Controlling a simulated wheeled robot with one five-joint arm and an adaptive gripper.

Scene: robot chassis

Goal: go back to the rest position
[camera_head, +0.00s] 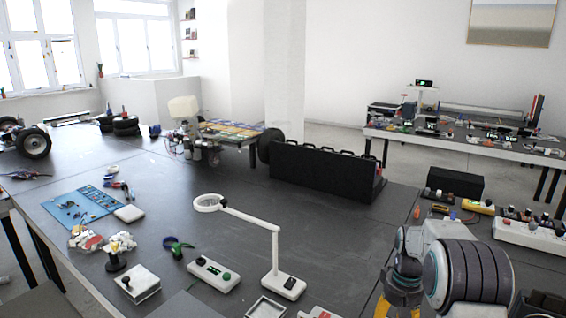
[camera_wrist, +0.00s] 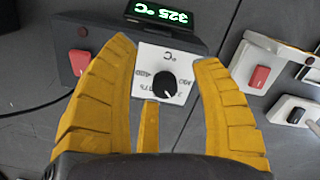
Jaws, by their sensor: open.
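My gripper (camera_wrist: 165,100) shows in the wrist view with its yellow ribbed fingers spread apart and nothing between them. Beyond the fingers is a white control panel with a black knob (camera_wrist: 171,83), and a display (camera_wrist: 165,13) with green digits stands above it. I cannot tell whether any finger touches the panel. In the head view my arm (camera_head: 460,270) is at the lower right, and only a bit of yellow finger (camera_head: 402,300) shows at its lower left.
The dark table holds a magnifier lamp (camera_head: 275,250), a black toolbox (camera_head: 325,172), a blue mat (camera_head: 68,214) and a power strip (camera_head: 530,235). The table's middle is fairly clear.

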